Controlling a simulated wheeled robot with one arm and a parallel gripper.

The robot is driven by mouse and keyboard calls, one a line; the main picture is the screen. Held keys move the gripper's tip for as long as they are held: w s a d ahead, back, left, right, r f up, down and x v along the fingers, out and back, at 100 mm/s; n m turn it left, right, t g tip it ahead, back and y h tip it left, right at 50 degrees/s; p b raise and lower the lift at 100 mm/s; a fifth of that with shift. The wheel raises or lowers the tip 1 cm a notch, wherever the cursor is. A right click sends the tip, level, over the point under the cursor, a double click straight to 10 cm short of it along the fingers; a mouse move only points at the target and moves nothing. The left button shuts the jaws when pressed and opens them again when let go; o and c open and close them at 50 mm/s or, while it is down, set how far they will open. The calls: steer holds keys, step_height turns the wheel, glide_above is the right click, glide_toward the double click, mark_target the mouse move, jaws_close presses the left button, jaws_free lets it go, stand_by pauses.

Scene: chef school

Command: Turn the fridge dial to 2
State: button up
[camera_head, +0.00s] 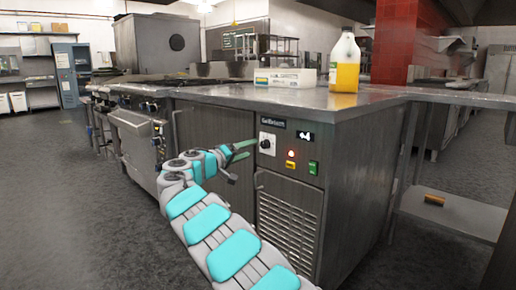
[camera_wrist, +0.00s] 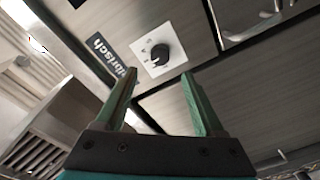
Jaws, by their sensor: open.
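The fridge dial (camera_head: 266,143) is a small dark knob on a white square plate on the upper front of the steel fridge (camera_head: 345,165). In the wrist view the dial (camera_wrist: 159,54) is black, and its plate has small marks too blurred to read. My gripper (camera_head: 243,150) is just left of the dial in the head view, with green fingers apart and empty. In the wrist view my gripper (camera_wrist: 157,82) has its two fingers spread, with the dial ahead and between them, not touched.
A bottle of yellow liquid (camera_head: 346,62) and a box (camera_head: 285,79) stand on the counter above. A stove (camera_head: 138,125) is to the left.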

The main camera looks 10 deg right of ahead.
mark_target(263, 145)
steer(key=x, duration=0.6)
steer(key=shift+w+d, duration=0.2)
steer(key=shift+d, duration=0.15)
jaws_close()
stand_by(0.3)
